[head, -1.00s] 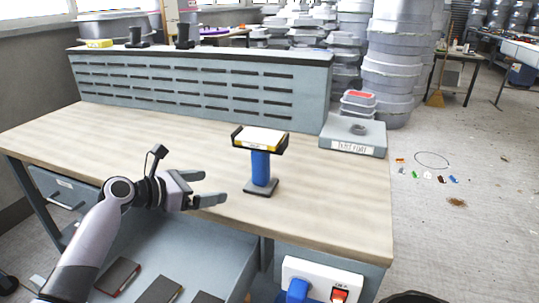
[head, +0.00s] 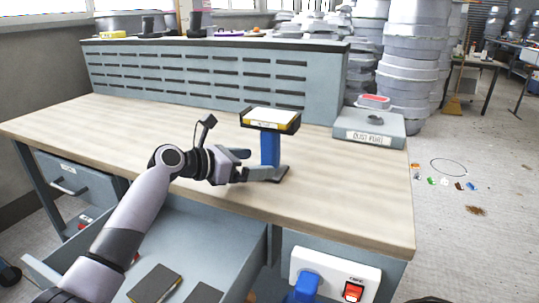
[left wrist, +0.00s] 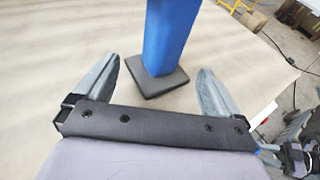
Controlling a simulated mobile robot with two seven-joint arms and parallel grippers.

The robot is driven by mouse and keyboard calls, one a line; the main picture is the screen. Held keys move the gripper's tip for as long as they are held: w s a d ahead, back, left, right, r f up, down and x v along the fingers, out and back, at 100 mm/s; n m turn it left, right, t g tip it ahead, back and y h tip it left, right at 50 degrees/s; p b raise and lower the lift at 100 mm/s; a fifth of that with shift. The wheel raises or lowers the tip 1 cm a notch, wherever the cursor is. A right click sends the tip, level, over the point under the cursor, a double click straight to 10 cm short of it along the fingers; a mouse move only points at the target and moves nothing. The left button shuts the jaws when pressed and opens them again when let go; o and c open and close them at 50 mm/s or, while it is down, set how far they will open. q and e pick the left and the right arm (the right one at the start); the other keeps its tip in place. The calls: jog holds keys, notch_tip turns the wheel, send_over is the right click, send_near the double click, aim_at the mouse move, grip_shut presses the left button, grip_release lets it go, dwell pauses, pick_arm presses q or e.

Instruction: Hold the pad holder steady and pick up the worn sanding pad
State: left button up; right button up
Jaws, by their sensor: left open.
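The pad holder (head: 270,150) stands upright on the bench, a blue post on a dark square base with a dark tray on top. It also shows in the left wrist view (left wrist: 168,35), where its top is out of frame. The sanding pad (head: 272,116), pale on top with a yellow edge, lies in the holder's tray. My left gripper (head: 258,164) is open, just left of the blue post. In the left wrist view its two fingers (left wrist: 158,85) point toward the post, one on either side of the base, with a gap to it.
A grey box (head: 370,127) with a written label stands at the bench's right end. A slotted grey panel (head: 215,80) runs along the back. Below the front edge are an open drawer (head: 225,262) and a white switch box (head: 333,268). The bench's left side is clear.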

aim_at(261, 162)
pick_arm(q)
jog(key=shift+x, duration=2.2)
jog(key=c, duration=1)
jog(key=shift+o, duration=0.2)
